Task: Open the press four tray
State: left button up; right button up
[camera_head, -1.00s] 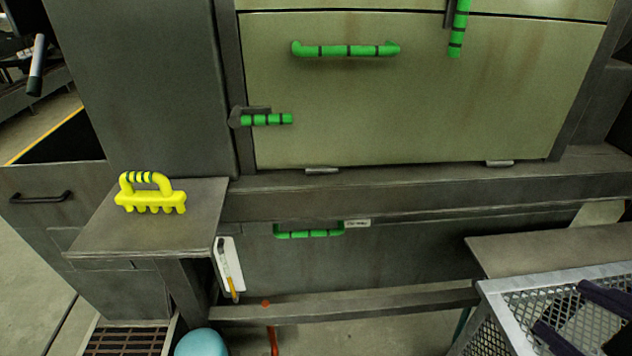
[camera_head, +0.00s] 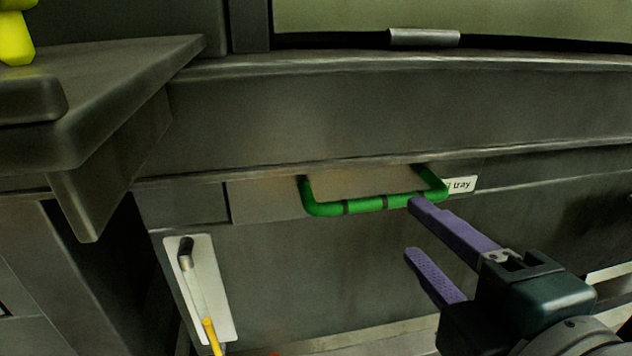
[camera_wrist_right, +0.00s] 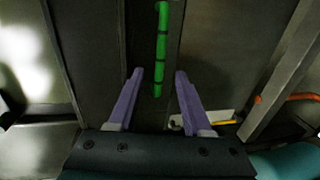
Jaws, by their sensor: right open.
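The press tray has a dark metal front (camera_head: 270,195) under the press's ledge. Its green handle with dark bands (camera_head: 365,204) sticks out from that front. A white label (camera_head: 461,185) ending in "tray" is beside the handle's right end; the rest of its text is hidden. My right gripper (camera_head: 412,229) is open, with purple fingers, just below and right of the handle. In the right wrist view the green handle (camera_wrist_right: 161,50) runs up ahead of the fingertips (camera_wrist_right: 159,75), its lower end between them. Nothing is held. My left gripper is out of view.
A side shelf (camera_head: 130,75) juts out at the upper left, with part of a yellow tool (camera_head: 14,38) on it. A white plate with a yellow-tipped tool (camera_head: 200,290) hangs lower left. The press's ledge (camera_head: 400,100) overhangs the handle.

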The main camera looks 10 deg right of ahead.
aim_at(389, 205)
jog(key=b+x, duration=0.1)
jog(key=x, duration=0.8)
jog(key=shift+w+b, duration=0.2)
jog(key=shift+b, duration=0.15)
grip_shut()
jog(key=shift+d, duration=0.1)
dwell(0.9)
